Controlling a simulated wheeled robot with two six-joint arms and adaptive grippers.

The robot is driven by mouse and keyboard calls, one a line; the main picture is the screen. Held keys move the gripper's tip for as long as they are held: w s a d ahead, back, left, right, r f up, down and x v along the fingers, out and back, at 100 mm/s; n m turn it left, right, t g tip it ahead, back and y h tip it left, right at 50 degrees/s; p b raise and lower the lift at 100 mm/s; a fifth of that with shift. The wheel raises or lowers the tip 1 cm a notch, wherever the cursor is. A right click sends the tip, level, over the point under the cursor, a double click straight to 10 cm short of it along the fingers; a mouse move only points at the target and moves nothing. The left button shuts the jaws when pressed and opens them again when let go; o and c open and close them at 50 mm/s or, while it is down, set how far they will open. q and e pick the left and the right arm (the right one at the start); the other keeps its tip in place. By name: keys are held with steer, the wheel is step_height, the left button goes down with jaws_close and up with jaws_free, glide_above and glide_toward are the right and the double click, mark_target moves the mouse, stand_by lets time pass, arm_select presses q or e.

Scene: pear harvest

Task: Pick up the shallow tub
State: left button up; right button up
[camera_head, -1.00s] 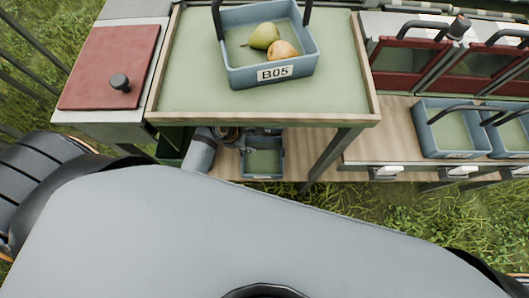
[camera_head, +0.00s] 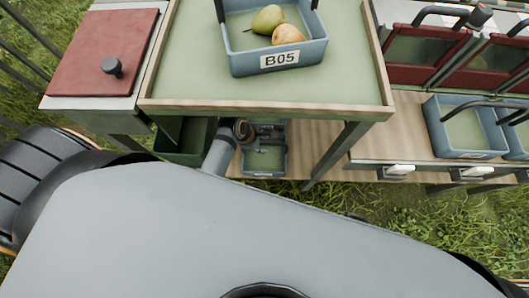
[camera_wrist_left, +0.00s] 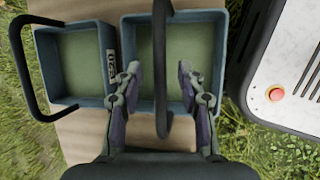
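A blue-grey tub (camera_head: 264,173) with a green floor stands on the low wooden shelf under the table. In the left wrist view this tub (camera_wrist_left: 188,103) lies below my gripper, with its dark arched handle (camera_wrist_left: 161,65) between the fingers. A second blue-grey tub (camera_wrist_left: 104,88) with a label stands left of it. I cannot tell from the frames which tub is the shallow one. My left gripper (camera_wrist_left: 159,72) is open, its fingers on either side of the handle; contact is unclear. In the head view my left gripper (camera_head: 257,134) is over the tub. My right gripper is not in view.
A labelled B05 tub (camera_head: 281,60) with two pears sits on the green tabletop (camera_head: 190,75) above the shelf. A table leg (camera_head: 337,152) stands right of the low tub. A dark green bin (camera_head: 186,145) is at left. More tubs (camera_head: 462,153) stand right.

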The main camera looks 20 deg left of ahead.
arm_select(q)
steer(key=shift+f+p, duration=0.25)
steer(key=shift+p, duration=0.15)
stand_by(0.4)
jaws_close()
stand_by(0.5)
